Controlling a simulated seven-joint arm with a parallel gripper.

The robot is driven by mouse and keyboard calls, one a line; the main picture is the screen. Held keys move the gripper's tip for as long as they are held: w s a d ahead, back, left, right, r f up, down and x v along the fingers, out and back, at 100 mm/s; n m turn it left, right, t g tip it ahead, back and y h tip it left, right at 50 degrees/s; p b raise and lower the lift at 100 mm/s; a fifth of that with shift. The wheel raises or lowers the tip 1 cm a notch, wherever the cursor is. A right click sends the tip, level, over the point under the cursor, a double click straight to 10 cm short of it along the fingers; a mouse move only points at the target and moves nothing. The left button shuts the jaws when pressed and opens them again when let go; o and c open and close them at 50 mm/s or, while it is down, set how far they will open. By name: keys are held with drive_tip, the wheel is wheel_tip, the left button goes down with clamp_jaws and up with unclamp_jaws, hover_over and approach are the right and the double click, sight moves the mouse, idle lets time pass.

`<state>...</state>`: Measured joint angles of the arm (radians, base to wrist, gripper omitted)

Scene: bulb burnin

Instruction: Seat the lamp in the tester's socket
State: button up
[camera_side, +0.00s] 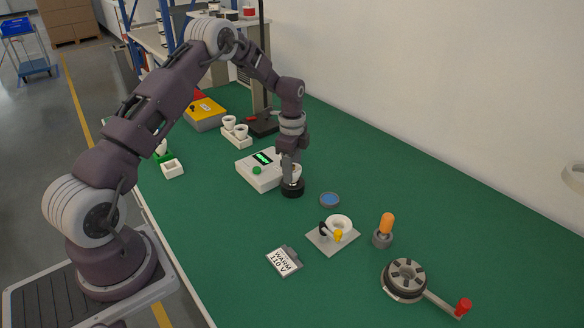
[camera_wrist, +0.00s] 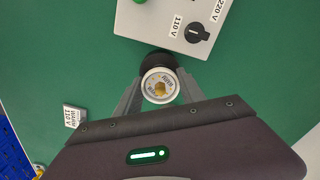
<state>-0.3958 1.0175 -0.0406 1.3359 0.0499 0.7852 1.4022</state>
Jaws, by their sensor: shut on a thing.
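My gripper (camera_side: 291,172) points straight down at the black round socket (camera_side: 292,189) in front of the white tester (camera_side: 262,182). It is shut on a pale lamp (camera_side: 298,174), which is upright at the socket's mouth. In the wrist view my gripper (camera_wrist: 155,90) has a finger on each side of the lamp (camera_wrist: 160,85), seen end-on as a white printed disc with a gold middle. The black socket (camera_wrist: 157,58) shows behind it. I cannot tell how deep the lamp sits. The tester (camera_wrist: 160,22) has a knob (camera_wrist: 197,34) between 110 V and 220 V labels.
A WARM 110 V card (camera_side: 285,262) lies on the green table. Nearby are a blue disc (camera_side: 330,200), a plate with a white ring (camera_side: 332,237), an orange bulb (camera_side: 387,222) in a holder and a cranked wheel (camera_side: 405,279). White cups (camera_side: 235,128) stand behind the tester.

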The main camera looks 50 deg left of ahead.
drive_tip(key=shift+f, duration=0.1)
drive_tip(key=o, duration=1.4)
wheel_tip(320, 180, up, 7)
drive_tip(key=shift+r, duration=0.1)
drive_tip(key=s+d+r+n+t, duration=0.1)
drive_tip(key=s+d+r+n, duration=0.1)
drive_tip(key=s+d+r, duration=0.4)
drive_tip(key=s+d+r+n+t, duration=0.1)
drive_tip(key=s+d+r+n, duration=0.15)
drive_tip(key=r, duration=0.55)
drive_tip(key=s+d+r+n+t, duration=0.1)
drive_tip(key=s+d+r+n, duration=0.1)
drive_tip(key=s+d+r, duration=0.3)
drive_tip(key=s+d+n+t, duration=0.1)
drive_tip(key=s+d+n, duration=0.1)
drive_tip(key=s, duration=0.7)
drive_tip(key=s+d+r+n+t, duration=0.1)
drive_tip(key=s+d+n, duration=0.2)
drive_tip(key=s, duration=0.7)
drive_tip(key=shift+s+r+n+t, duration=0.15)
drive_tip(key=shift+r+n+t, duration=0.05)
drive_tip(key=shift+n+t, duration=0.15)
